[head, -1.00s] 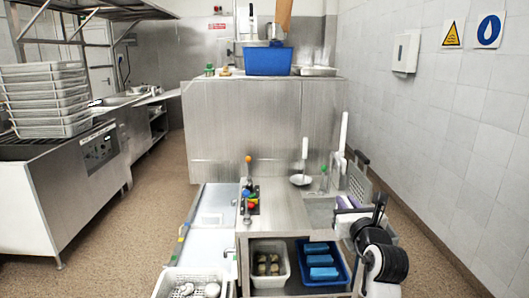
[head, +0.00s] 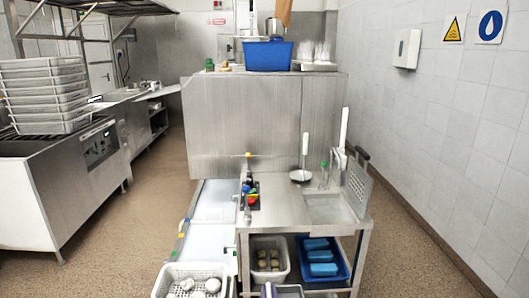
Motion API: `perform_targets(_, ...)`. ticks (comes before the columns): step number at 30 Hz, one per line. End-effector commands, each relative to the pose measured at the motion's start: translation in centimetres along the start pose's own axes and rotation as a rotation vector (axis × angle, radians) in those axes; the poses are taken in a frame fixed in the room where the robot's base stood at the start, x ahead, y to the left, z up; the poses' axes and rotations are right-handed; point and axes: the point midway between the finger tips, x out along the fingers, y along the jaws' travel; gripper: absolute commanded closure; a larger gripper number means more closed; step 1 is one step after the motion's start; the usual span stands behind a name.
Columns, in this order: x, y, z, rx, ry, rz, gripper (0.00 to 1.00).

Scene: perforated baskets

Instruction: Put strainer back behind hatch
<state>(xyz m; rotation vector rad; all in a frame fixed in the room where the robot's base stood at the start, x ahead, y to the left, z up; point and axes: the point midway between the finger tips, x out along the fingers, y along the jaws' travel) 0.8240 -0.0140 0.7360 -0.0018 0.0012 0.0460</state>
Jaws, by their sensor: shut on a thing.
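I see no gripper for certain; my arm does not show in the head view. A cut-off grey and lilac piece (head: 285,291) shows at the bottom edge, in front of the lower shelf; I cannot tell whether it is a held thing. A grey perforated panel (head: 357,188) with a black handle stands tilted at the right side of the sink and may be the strainer. A shallow round bowl with an upright white handle (head: 305,145) sits on the counter left of the sink. No hatch can be made out for certain.
A steel counter (head: 280,208) has a sink (head: 328,210) at right. Its shelf holds a white basket (head: 269,279) and a blue basket (head: 342,272). A white perforated basket (head: 169,286) stands front left. A large steel cabinet (head: 235,125) is behind. Floor is clear left and right.

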Motion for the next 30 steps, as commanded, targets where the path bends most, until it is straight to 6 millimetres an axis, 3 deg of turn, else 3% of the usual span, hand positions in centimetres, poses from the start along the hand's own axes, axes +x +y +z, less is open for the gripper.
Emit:
perform_targets(3, -1.8, 0.9, -3.2, 0.0, 0.004, -0.012, 1.0)
perform_targets(7, -3.6, 1.8, -5.9, 0.001, 0.003, -0.021, 1.0)
perform_targets(14, -5.8, 2.4, -8.8, -0.001, 0.002, -0.027, 1.0)
perform_targets(22, -9.8, 2.3, -12.9, -0.001, 0.001, -0.04, 1.0)
perform_targets(30, -11.4, 2.5, -15.1, 0.001, 0.0, -0.042, 1.0)
